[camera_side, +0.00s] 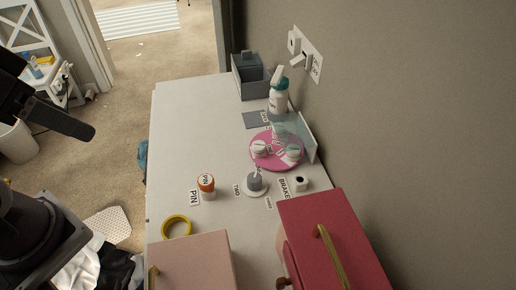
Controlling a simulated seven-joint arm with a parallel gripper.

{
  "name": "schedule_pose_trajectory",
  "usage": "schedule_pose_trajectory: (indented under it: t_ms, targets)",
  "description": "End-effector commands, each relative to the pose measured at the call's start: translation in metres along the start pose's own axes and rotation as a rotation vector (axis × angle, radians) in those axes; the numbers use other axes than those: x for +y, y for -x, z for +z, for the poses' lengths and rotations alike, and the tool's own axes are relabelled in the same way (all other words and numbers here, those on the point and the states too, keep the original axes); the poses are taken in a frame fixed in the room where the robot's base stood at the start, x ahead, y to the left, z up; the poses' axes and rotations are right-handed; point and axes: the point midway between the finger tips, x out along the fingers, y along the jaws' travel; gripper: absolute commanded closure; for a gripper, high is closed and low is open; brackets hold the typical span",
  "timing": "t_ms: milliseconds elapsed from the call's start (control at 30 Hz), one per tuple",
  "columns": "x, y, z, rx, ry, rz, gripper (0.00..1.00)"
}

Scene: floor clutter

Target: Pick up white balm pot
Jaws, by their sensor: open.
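Small white pots stand on a round pink tray (275,164) on the white tabletop. One white pot (259,149) is at the tray's left and another white pot (292,153) at its right. I cannot tell which is the balm pot, as the labels are too small to read. My gripper (80,130), dark, is at the left edge, partly out of frame. It is over the floor, well to the left of the table, apart from the pots. It is open, with nothing visible in it.
A spray bottle (279,98) and grey box (251,78) stand behind the tray. A clear panel (292,128) rises beside it. In front are an orange-topped pot (206,184), grey knob (255,182), yellow ring (176,226), pink box (195,262) and red box (335,245). The table's left-rear is clear.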

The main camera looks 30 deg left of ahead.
Motion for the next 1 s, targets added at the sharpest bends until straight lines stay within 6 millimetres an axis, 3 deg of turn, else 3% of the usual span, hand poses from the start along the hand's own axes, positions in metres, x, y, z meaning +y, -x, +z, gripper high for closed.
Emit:
schedule_pose_trajectory:
  t_ms: [100,167,400,467,567,667,767,867,1000]
  targets:
    - [0.0,0.0,0.0,0.0,0.0,0.0,0.45]
    - [0.0,0.0,0.0,0.0,0.0,0.0,0.39]
    - [0.001,0.0,-0.001,-0.005,0.005,0.002,0.39]
    - [0.004,-0.002,-0.009,-0.034,0.033,0.014,0.39]
    - [0.018,-0.014,-0.035,-0.147,0.144,0.066,0.39]
    - [0.036,-0.04,-0.075,-0.302,0.319,0.143,0.39]
    - [0.052,-0.082,-0.115,-0.464,0.519,0.225,0.39]
    - [0.063,-0.137,-0.15,-0.632,0.739,0.306,0.39]
    - [0.068,-0.23,-0.182,-0.864,1.075,0.421,0.39]
